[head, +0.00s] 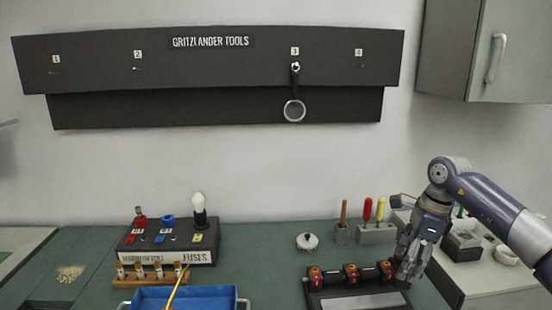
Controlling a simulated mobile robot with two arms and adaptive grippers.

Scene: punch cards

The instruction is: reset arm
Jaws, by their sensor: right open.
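My right gripper (408,262) comes in from the right and points down at the right end of a dark device with several red-and-black rollers (350,275). Its jaws are open, and the fingers look empty. They are beside or just over the device's right end; I cannot tell if they touch it. My left gripper is not in the head view.
A black fuse box (168,242) with a bulb, a row of fuses (150,272) and a blue tray (160,298) stand left. A white round object (307,241) and tool holders (376,233) stand behind the device. A tool rack (210,60) hangs on the wall.

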